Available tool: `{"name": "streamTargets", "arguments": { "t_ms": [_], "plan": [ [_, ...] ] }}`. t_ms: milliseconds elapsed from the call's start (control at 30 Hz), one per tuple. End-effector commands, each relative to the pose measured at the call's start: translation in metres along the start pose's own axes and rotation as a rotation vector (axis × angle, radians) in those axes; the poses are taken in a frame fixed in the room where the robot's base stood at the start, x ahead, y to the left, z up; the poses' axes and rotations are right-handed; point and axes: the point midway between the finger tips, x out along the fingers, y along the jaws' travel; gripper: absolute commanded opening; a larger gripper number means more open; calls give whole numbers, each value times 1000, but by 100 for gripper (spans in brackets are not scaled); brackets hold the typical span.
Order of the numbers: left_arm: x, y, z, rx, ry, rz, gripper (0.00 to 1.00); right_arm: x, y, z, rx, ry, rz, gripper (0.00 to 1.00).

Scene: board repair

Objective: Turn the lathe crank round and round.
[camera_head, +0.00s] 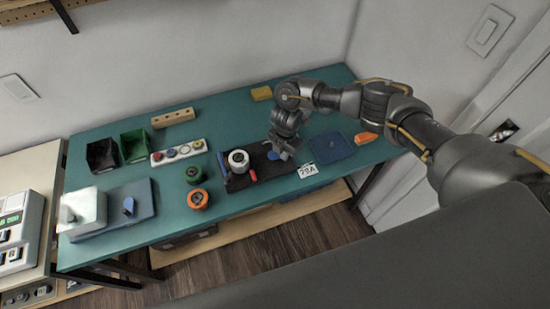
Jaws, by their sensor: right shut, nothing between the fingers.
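A small lathe-like device with a dark base (262,167) lies near the front middle of the teal table. A round white part (238,160) with a dark centre stands on its left half. A blue bar (222,164) is at its left end and a small red piece (253,176) at its front edge. Which part is the crank I cannot tell for sure. My right gripper (280,154) points down over the right half of the base, to the right of the white part. It is shut and empty; its fingertips are small and partly hidden. My left gripper is out of view.
Green (194,173) and orange (198,198) spools stand left of the device. Black and green bins (135,146), a button panel (178,152) and a wooden block (172,117) are farther left. A blue mat (331,147) and orange item (366,137) lie right. A "79A" label (306,171) is in front.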

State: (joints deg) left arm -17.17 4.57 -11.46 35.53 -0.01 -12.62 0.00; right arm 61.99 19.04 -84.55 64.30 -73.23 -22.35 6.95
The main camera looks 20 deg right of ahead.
Motion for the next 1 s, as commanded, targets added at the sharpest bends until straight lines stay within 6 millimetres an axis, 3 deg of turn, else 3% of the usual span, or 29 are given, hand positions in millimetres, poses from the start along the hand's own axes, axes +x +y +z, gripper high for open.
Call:
{"name": "streamTargets", "arguments": {
  "t_ms": [467, 1000],
  "plan": [
    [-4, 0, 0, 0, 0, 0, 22, -5, 0, 1, 0, 0, 0, 0],
    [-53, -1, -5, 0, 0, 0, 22, -59, 1, 2, 2, 0, 1, 0]
  ]
}}
